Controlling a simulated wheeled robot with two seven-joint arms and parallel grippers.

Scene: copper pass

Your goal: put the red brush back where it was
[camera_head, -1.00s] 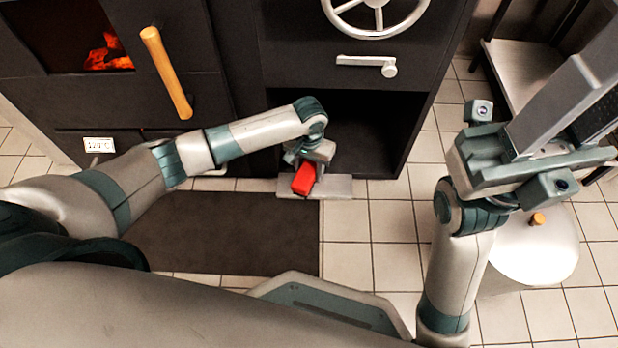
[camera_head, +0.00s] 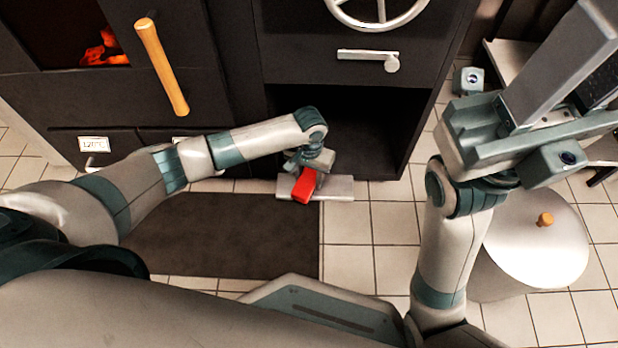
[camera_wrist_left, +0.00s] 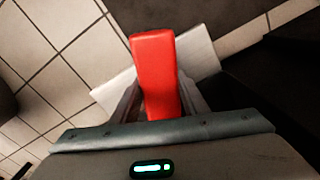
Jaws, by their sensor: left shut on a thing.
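The red brush (camera_head: 304,185) is a small red block-like shape at the end of my left arm. My left gripper (camera_head: 311,165) is shut on it, in front of the open dark compartment of the black oven unit. In the left wrist view the red brush (camera_wrist_left: 157,75) stands out between the two fingers, over a pale flat ledge. Any bristles are hidden. The pale ledge (camera_head: 338,187) lies low at the front of the compartment, below the brush; I cannot tell whether they touch. My right gripper (camera_head: 520,130) is raised at the right; its fingertips are not clearly visible.
The open compartment (camera_head: 370,130) is dark inside. Above it are a lever handle (camera_head: 365,56) and a wheel (camera_head: 378,10). A glowing oven with a wooden handle (camera_head: 160,66) is at left. A dark mat (camera_head: 225,235) lies on the tiles. A lidded drum (camera_head: 540,245) stands at right.

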